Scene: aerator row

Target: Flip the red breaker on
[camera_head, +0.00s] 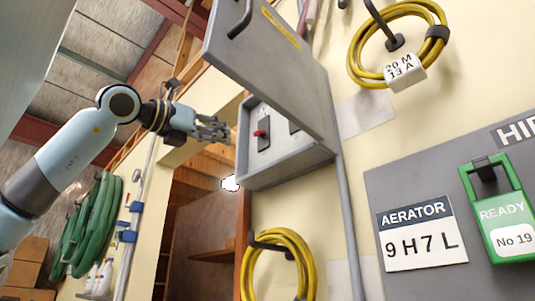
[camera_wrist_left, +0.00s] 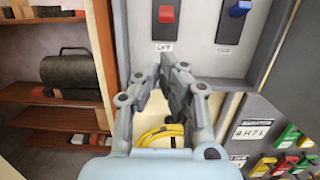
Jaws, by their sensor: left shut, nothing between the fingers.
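The red breaker (camera_head: 261,133) is a small red lever on a dark plate inside an open grey wall box (camera_head: 290,165). In the left wrist view the red breaker (camera_wrist_left: 167,14) sits at the top, above a small label reading LIFT. A blue breaker (camera_wrist_left: 239,9) is to its right, with its own label. My left gripper (camera_head: 226,131) is just left of the box, apart from the red lever. In the wrist view its fingers (camera_wrist_left: 172,72) are shut, empty and below the red breaker. My right gripper is out of view.
The box's grey door (camera_head: 265,60) stands open above the box. Yellow cable coils hang at upper right (camera_head: 353,65) and below the box (camera_head: 308,265). A grey board with a sign reading AERATOR (camera_head: 420,235) is at right. Shelves (camera_wrist_left: 50,120) stand left in the wrist view.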

